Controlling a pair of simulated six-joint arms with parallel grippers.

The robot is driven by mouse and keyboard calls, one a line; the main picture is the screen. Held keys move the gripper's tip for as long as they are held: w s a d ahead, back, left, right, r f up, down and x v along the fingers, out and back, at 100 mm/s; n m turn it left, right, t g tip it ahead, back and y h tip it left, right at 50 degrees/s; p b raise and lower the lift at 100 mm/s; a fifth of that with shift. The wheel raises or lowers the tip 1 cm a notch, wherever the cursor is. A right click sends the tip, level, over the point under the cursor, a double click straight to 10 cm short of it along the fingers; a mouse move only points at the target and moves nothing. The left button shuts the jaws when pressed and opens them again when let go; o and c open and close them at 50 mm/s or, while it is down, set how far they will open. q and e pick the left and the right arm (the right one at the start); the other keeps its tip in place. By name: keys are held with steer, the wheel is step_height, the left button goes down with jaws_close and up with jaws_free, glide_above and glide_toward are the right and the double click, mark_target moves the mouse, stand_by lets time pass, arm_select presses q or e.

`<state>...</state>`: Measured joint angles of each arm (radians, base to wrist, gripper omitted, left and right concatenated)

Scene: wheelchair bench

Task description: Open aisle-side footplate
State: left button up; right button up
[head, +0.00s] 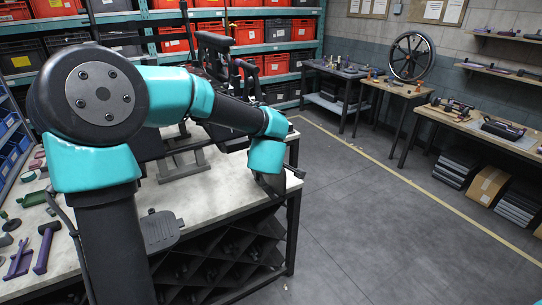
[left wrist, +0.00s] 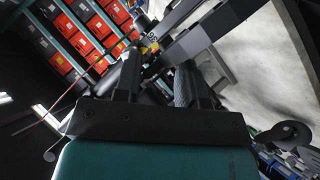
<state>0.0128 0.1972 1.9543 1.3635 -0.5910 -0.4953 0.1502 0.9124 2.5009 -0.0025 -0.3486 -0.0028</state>
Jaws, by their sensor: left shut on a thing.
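My left gripper (head: 272,182) is at the right end of the bench, low beside the wheelchair, mostly hidden behind its own wrist. In the left wrist view its two fingers (left wrist: 165,80) are close around a dark textured plate (left wrist: 183,86), which appears to be the aisle-side footplate. The plate stands steeply in that view; its exact angle is unclear. The wheelchair frame (head: 212,45) is dark and largely covered by my arm. The other footplate (head: 160,230) lies flat and dark grey near the bench's front edge. My right gripper is in neither view.
The wheelchair rests above a pale bench top (head: 215,205) with a grey support stand (head: 185,165). Purple and green tools (head: 45,245) lie at the left. Shelves with red bins (head: 245,33) stand behind. The floor (head: 390,220) to the right is clear.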

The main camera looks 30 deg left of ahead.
arm_select(q)
steer(key=v, duration=1.5)
steer(key=shift+s+d+r, duration=0.2)
steer(key=shift+s+d, duration=0.05)
steer(key=shift+s, duration=0.05)
steer(key=w+d+f+m+g+h, duration=0.15)
steer(key=f+m, duration=0.25)
steer(key=f, duration=1.1)
steer(key=w+d+f+m+g+h, duration=0.1)
steer(key=w+f+m+h, duration=0.3)
steer(key=f, duration=1)
steer(key=s+d+f+m+g+h, duration=0.2)
steer(key=s+d+f+m+g, duration=0.1)
steer(key=s+f, duration=0.5)
steer(key=s+d+f+m+g+h, duration=0.2)
steer(key=s+f, duration=0.6)
steer(key=f, duration=0.6)
steer(key=shift+d+m+g, duration=0.6)
steer(key=shift+d+g, duration=0.05)
steer(key=shift+g, duration=0.3)
steer(key=shift+s, duration=0.1)
